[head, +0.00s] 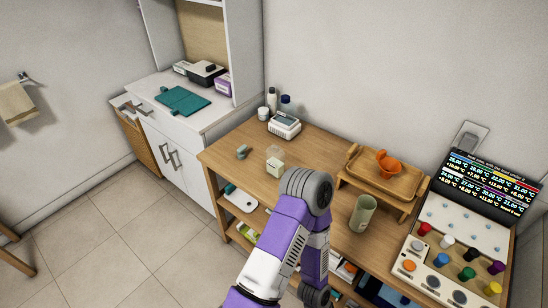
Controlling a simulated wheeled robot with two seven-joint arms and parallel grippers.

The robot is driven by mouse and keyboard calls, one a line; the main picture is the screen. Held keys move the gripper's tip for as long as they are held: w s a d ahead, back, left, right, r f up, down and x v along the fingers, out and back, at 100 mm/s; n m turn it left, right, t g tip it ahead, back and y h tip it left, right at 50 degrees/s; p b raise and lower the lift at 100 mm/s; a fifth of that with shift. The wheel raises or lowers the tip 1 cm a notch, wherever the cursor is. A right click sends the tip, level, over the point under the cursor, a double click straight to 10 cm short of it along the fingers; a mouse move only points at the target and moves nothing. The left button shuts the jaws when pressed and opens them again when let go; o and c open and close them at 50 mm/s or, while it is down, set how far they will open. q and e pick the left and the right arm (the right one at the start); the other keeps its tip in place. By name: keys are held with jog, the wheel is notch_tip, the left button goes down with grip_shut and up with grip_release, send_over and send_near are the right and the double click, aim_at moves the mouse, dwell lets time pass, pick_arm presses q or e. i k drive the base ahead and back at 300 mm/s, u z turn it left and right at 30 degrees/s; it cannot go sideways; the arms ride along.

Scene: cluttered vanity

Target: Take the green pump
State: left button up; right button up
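No thing in the head view is clearly a green pump. A small grey-green object (243,151) lies near the left end of the wooden table, too small to tell its kind. A small pale bottle or jar with a greenish lower part (276,166) stands to its right. A pale green cup-like container (363,212) stands upright further right, near the front edge. One of my purple and white arms rises from the bottom, its grey joint in front of the table between the bottle and the container. Neither gripper shows.
A wooden tray stand (400,181) holds an orange cup (388,164). A white device (285,125) and small bottles stand at the back. A panel with coloured knobs (458,262) fills the right end. Shelves under the table (320,150) hold items. A white cabinet (175,130) stands left.

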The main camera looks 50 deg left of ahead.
aim_at(241, 154)
jog(key=u, duration=2.2)
jog(key=k, duration=1.2)
jog(key=u, duration=1.15)
jog(key=i, duration=2.9)
jog(key=z, duration=1.6)
jog(key=i, duration=1)
jog(key=z, duration=0.9)
jog(key=i, duration=0.35)
jog(key=z, duration=0.05)
